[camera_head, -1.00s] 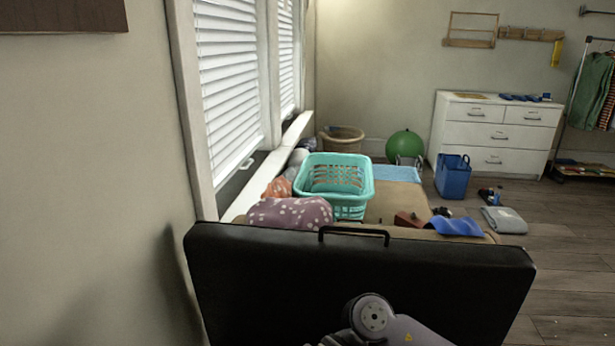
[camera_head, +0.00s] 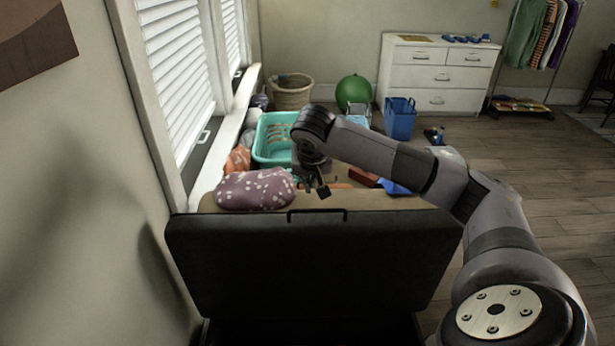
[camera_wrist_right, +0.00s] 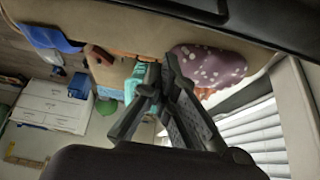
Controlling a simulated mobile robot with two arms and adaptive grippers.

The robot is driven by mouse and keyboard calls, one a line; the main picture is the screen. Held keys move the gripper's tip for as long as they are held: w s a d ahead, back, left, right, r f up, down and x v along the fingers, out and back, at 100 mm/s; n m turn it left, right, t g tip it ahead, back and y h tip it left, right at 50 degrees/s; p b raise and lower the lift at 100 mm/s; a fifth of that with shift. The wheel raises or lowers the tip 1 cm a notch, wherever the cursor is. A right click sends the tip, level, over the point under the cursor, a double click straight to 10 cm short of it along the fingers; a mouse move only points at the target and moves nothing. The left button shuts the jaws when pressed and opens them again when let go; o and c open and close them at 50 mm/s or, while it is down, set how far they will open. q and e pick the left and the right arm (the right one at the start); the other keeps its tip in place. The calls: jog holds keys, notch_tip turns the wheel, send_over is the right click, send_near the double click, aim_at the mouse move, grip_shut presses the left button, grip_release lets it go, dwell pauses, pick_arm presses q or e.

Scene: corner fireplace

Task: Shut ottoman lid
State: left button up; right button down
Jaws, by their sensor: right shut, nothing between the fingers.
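The black ottoman lid (camera_head: 310,255) stands raised in the head view, its flat face toward me, with a black handle (camera_head: 317,212) at its top edge. The dark ottoman opening shows only a little at the bottom of the picture. My right arm reaches over from the right. My right gripper (camera_head: 322,187) is just beyond and above the lid's top edge, near the handle and apart from it. It is shut and empty. In the right wrist view its fingers (camera_wrist_right: 158,75) show close together, with the lid's dark edge (camera_wrist_right: 240,25) at the top. My left gripper is not in view.
A wall and window sill run along the left. Farther back are a blue bin (camera_head: 400,118), green ball (camera_head: 353,90) and white dresser (camera_head: 437,75).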

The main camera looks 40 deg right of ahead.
send_over(311, 216)
jog(key=w+d, duration=0.2)
jog(key=w, duration=0.1)
notch_tip(311, 216, down, 5)
jog(key=shift+s+a+r+p, duration=0.15)
jog(key=shift+s+a+p, duration=0.3)
jog(key=shift+s, duration=0.15)
jog(key=shift+s+a+r+p, duration=0.1)
jog(key=shift+s+a+p, duration=0.2)
jog(key=shift+s+p, duration=0.25)
jog(key=shift+s+a+r, duration=0.1)
jog(key=shift+s+a, duration=0.2)
jog(key=shift+s, duration=0.1)
